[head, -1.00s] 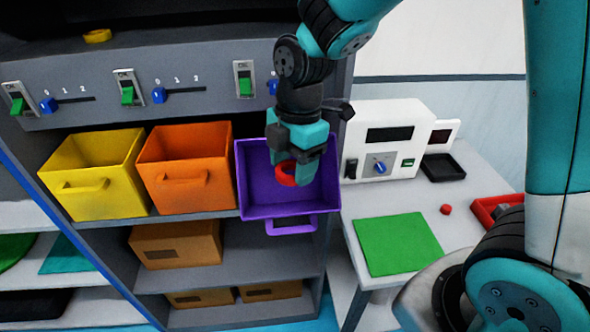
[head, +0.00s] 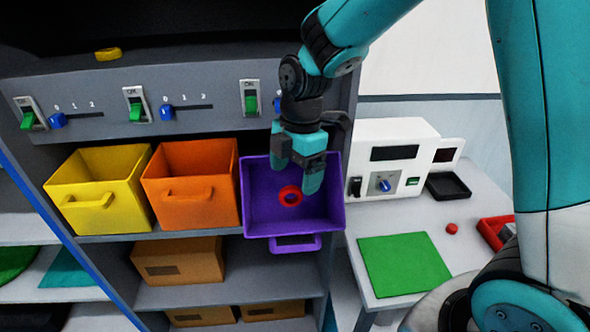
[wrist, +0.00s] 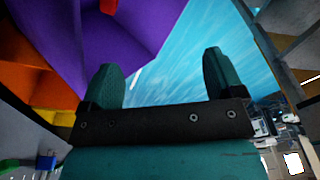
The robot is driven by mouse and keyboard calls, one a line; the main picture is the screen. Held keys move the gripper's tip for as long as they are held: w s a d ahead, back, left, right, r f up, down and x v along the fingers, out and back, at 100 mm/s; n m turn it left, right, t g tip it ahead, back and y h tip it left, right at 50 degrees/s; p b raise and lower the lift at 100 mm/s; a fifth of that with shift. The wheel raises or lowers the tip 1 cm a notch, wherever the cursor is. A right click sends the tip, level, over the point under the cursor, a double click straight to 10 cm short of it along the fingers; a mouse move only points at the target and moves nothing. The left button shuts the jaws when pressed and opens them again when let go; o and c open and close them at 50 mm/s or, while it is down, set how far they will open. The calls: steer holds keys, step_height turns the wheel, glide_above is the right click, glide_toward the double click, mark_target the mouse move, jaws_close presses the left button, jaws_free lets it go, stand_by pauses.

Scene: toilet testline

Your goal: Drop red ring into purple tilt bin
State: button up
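The purple tilt bin (head: 262,222) is tipped forward on the shelf, its open top facing out. The red ring (head: 290,195) shows against the inside of the bin, below my gripper's fingertips and apart from them. My gripper (head: 297,176) is over the bin's mouth with its fingers spread and nothing between them. In the wrist view the two fingers (wrist: 158,85) are wide apart and empty. The purple bin (wrist: 75,35) fills the upper left there, with a small red piece at the top edge that is probably the ring.
An orange bin (head: 190,207) and a yellow bin (head: 92,210) stand left of the purple one. Above is a panel with switches and sliders, with a yellow ring (head: 107,54) on top. At right, a table holds a white device (head: 398,150) and a green mat (head: 404,264).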

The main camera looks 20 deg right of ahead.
step_height(320, 180, up, 17)
steer(key=d+b, duration=0.2)
steer(key=shift+w+r, duration=0.15)
steer(key=shift+w, duration=0.15)
stand_by(0.7)
steer(key=s+a+f+m+y+b, duration=0.1)
steer(key=s+a+f+m+b, duration=0.1)
steer(key=s+f+m, duration=0.5)
steer(key=s+a+f+m+y+b, duration=0.1)
steer(key=s+a+f+m, duration=0.4)
steer(key=s, duration=0.8)
step_height(320, 180, down, 2)
steer(key=shift+s+f+m+y+b, duration=0.15)
steer(key=shift+m+y+b, duration=0.35)
steer(key=shift+m, duration=0.6)
